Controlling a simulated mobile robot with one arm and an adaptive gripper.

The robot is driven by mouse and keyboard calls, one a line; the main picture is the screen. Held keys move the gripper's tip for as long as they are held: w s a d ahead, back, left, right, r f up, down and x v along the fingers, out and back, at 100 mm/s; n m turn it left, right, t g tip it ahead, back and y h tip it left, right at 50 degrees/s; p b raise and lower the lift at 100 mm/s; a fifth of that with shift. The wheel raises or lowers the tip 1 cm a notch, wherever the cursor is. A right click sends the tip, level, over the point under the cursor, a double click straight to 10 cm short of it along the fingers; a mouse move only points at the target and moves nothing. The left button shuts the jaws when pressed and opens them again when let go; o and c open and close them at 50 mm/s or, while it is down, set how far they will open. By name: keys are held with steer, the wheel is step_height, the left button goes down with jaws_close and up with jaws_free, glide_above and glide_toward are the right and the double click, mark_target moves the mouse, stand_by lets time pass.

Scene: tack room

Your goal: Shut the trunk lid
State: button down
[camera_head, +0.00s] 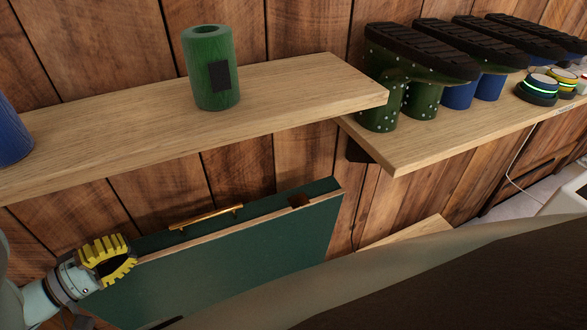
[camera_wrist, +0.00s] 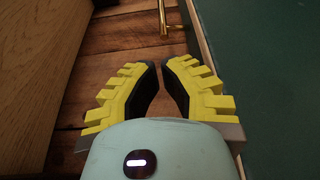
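The trunk lid (camera_head: 235,265) is a dark green panel with a pale wooden edge. It stands raised near the plank wall, below the shelf, and its lower part is cut off by my own body in the head view. A brass handle (camera_head: 205,217) sits on its green upper rim; part of the handle also shows in the wrist view (camera_wrist: 163,22). My gripper (camera_head: 132,262) has yellow ribbed fingers with black pads and is at the lid's left end, near its top edge. In the wrist view my gripper (camera_wrist: 161,66) is empty, with a narrow gap between its fingertips; the lid (camera_wrist: 265,75) is just right of it. Contact cannot be told.
A wooden shelf (camera_head: 130,130) overhangs the lid, holding a green cylinder (camera_head: 211,70) and a blue one (camera_head: 10,135). The shelf (camera_wrist: 40,55) is close to my gripper's left. A right-hand shelf (camera_head: 420,150) holds several dark-topped stands and small round tins.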

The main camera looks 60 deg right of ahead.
mark_target(175, 243)
steer(key=p+x, duration=0.2)
steer(key=x, duration=0.6)
steer(key=shift+d, duration=0.1)
steer(key=shift+s+d, duration=0.1)
steer(key=shift+s+r, duration=0.15)
steer(key=shift+s, duration=0.05)
stand_by(1.1)
steer(key=shift+s, duration=0.3)
stand_by(0.3)
